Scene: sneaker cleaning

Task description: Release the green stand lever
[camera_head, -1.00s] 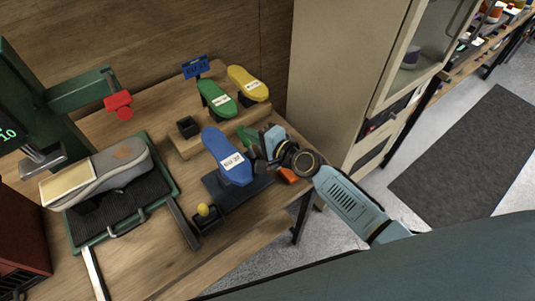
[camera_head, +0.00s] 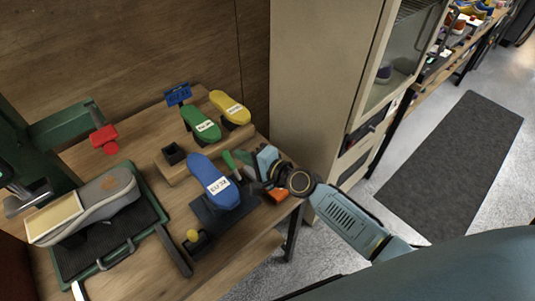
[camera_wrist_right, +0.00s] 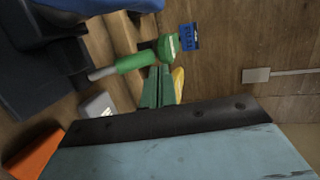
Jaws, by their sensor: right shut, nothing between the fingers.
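The green stand lever (camera_head: 229,161) stands beside the blue shoe form (camera_head: 212,178) on its dark stand (camera_head: 232,213). In the right wrist view the lever's green grip (camera_wrist_right: 135,62) lies at a slant on a pale metal rod. My right gripper (camera_head: 262,157) is just right of the lever. In the wrist view its fingers (camera_wrist_right: 157,88) are together and empty, close to the grip; whether they touch it I cannot tell. My left gripper is out of view.
Green (camera_head: 201,124) and yellow (camera_head: 230,107) shoe forms stand behind. An orange block (camera_head: 278,195) lies by my right gripper near the table edge. A sneaker (camera_head: 97,206) sits on the green-framed press at left. A beige cabinet (camera_head: 312,90) stands right of the table.

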